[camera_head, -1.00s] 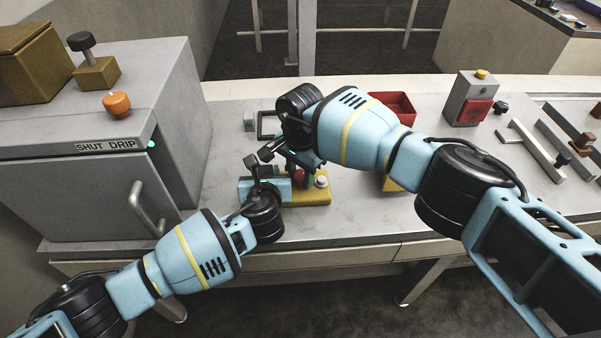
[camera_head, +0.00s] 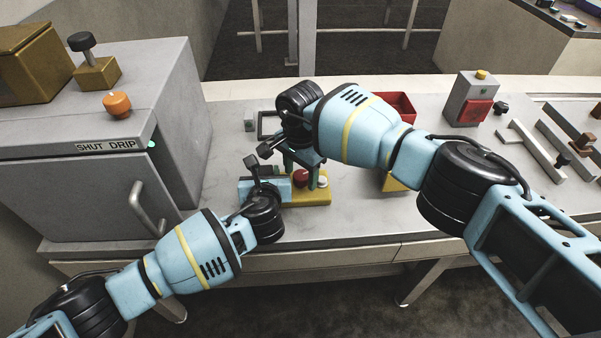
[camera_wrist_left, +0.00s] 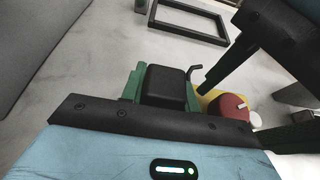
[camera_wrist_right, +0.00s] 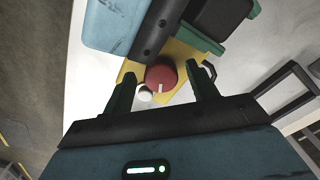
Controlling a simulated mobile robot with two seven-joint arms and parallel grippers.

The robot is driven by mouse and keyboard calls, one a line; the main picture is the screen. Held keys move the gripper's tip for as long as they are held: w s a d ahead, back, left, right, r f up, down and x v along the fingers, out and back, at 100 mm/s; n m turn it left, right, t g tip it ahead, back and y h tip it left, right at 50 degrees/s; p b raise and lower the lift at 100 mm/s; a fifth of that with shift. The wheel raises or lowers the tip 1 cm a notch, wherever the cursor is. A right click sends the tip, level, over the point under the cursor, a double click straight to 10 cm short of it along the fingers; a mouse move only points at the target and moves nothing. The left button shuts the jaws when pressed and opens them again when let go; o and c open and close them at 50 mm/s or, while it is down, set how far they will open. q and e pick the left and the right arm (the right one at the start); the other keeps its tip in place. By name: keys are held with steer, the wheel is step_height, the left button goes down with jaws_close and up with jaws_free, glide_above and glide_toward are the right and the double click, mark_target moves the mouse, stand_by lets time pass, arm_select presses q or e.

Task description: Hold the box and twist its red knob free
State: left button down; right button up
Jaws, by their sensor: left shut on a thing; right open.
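The yellow box (camera_head: 318,198) lies on the bench and carries a red knob (camera_head: 300,178) and a white button (camera_head: 322,182). My left gripper (camera_wrist_left: 163,88) is shut on the black block (camera_wrist_left: 166,84) at one end of the box. In the head view my left gripper's body hides that end. My right gripper (camera_wrist_right: 164,85) is open, its green fingers on either side of the red knob (camera_wrist_right: 161,75). The knob has a pale mark on it. I cannot tell whether the fingers touch the knob.
A red bin (camera_head: 393,106) stands behind my right arm. A black frame (camera_head: 267,125) lies behind the box. A grey cabinet (camera_head: 95,140) stands at the left. A grey control box (camera_head: 470,100) and metal bars (camera_head: 545,155) lie at the right. The front bench strip is clear.

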mark_target(300, 176)
arm_select(q)
steer(key=shift+s+f, duration=0.1)
steer(key=shift+f, duration=0.15)
arm_select(e)
step_height(300, 176, up, 11)
steer(key=shift+r, duration=0.2)
stand_by(0.3)
arm_select(q)
steer(key=c, duration=1)
jaws_free()
steer(key=shift+r, duration=0.1)
steer(key=shift+o, duration=0.2)
steer(key=shift+r, duration=0.1)
steer(key=v, duration=1.1)
steer(key=shift+s+r, duration=0.2)
steer(key=shift+s, duration=0.15)
